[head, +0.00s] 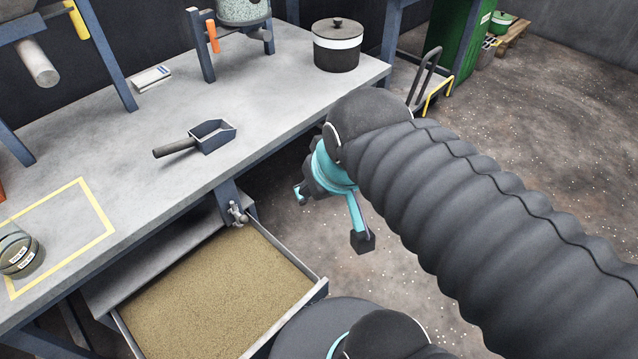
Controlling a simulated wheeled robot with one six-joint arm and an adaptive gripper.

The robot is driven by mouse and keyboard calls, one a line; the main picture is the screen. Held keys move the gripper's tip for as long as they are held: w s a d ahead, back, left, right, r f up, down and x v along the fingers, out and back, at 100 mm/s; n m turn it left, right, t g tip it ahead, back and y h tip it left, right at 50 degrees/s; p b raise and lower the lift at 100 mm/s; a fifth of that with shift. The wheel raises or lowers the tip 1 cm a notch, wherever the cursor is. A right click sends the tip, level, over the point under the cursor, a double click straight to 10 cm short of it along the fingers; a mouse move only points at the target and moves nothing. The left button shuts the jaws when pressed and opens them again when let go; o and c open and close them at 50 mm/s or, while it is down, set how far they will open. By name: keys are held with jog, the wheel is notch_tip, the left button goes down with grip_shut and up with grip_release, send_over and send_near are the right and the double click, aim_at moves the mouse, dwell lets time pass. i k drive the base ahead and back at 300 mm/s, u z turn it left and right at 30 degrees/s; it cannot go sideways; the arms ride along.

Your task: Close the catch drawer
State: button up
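The catch drawer (302,303) is pulled out from under the grey bench and filled with tan granular material. Its right wall and part of its front panel show; my own arm or body hides the lower part of the front. My gripper (331,218), with teal fingers and dark pads, is above the floor to the right of the drawer. Its fingers are spread apart with nothing seen between them. It appears clear of the drawer.
The bench (110,150) holds a scoop (212,136), a black pot with a white band (337,46) and a jar (18,254) in a yellow-marked square. A metal clamp or latch (237,213) sits at the bench edge by the drawer. Speckled floor is open at right.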

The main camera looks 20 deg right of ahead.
aim_at(231, 295)
jog(key=z, duration=1.3)
jog(key=k, duration=1.75)
jog(key=u, duration=1.4)
